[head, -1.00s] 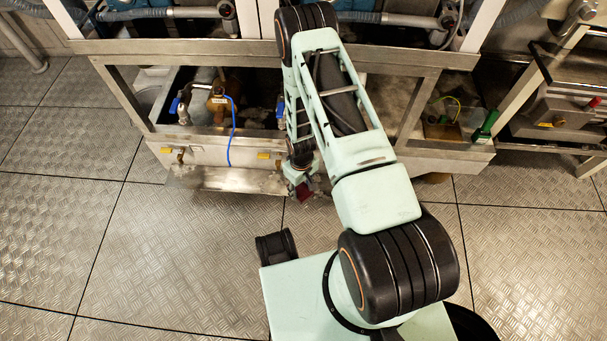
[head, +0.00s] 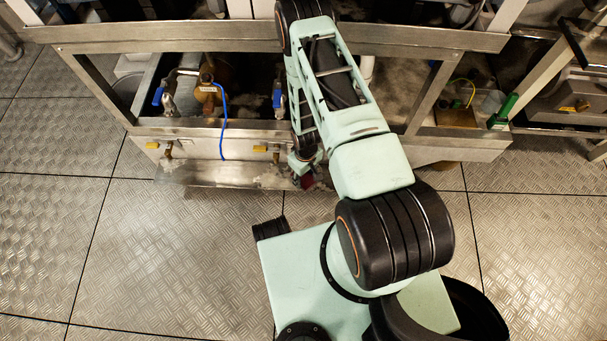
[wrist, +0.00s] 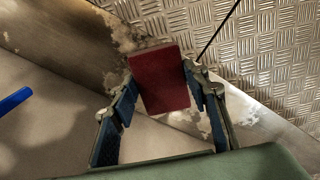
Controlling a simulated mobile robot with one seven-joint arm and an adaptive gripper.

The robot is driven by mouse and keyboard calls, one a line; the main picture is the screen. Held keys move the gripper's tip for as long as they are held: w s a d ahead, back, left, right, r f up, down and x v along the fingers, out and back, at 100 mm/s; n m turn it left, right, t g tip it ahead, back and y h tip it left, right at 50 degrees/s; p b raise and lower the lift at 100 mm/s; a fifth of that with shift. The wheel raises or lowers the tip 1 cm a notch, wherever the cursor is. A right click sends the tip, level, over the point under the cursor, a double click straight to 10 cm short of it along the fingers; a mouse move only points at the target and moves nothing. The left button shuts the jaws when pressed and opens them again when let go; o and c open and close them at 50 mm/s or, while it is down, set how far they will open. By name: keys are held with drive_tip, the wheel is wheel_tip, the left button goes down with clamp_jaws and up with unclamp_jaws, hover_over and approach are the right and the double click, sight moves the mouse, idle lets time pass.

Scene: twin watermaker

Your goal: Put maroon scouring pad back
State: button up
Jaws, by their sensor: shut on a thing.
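The maroon scouring pad (wrist: 160,82) is a dark red block between the two fingers of my gripper (wrist: 158,95) in the wrist view. The gripper is shut on it. In the wrist view the pad appears above a worn pale metal surface and its edge, with tread-plate floor beyond. In the head view my gripper (head: 303,172) is at the front right part of the low metal ledge (head: 225,173), and a small bit of the pad (head: 308,182) shows there. The arm hides part of the frame behind it.
A metal frame bay holds a brown valve fitting (head: 207,95), a blue hose (head: 223,130) and blue-handled valves (head: 278,97). A green-handled part (head: 503,111) stands at right. The tread-plate floor (head: 80,240) is clear at left.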

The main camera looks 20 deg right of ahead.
drive_tip(key=shift+f, duration=0.2)
drive_tip(key=o, duration=1.2)
drive_tip(key=shift+r, duration=0.1)
wheel_tip(320, 180, up, 12)
drive_tip(key=p, duration=0.4)
drive_tip(key=shift+r+p, duration=0.1)
drive_tip(key=shift+p, duration=0.2)
drive_tip(key=shift+r, duration=0.1)
